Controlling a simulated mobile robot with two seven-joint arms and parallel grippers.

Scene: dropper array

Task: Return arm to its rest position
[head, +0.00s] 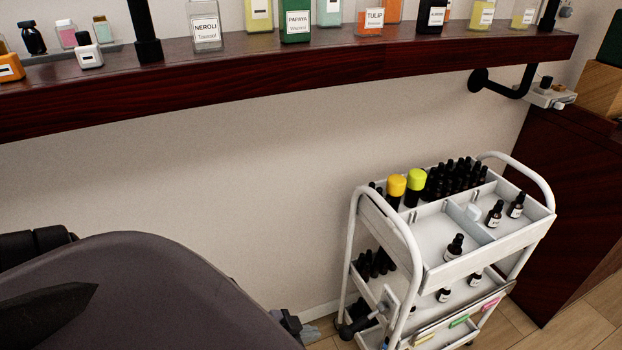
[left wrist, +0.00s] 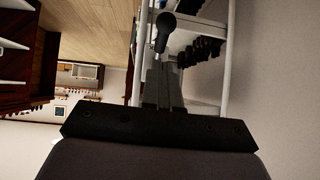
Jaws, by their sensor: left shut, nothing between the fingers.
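My left arm (head: 150,290) fills the lower left of the head view as a large dark grey shape. The left gripper (head: 303,330) shows only partly past its edge, low and just left of the white cart (head: 402,235). In the left wrist view the left gripper's (left wrist: 161,68) grey fingers are together with nothing between them. They point towards the white cart frame (left wrist: 138,60) and a black knob (left wrist: 165,22); I cannot tell the gap to it. My right gripper is not in view.
The cart's trays hold dark dropper bottles (head: 455,246) and bottles with yellow (head: 397,184) and lime (head: 417,178) caps. A dark wooden shelf (head: 300,75) with labelled bottles runs above. A dark red cabinet (head: 565,200) stands right. Wall lies behind.

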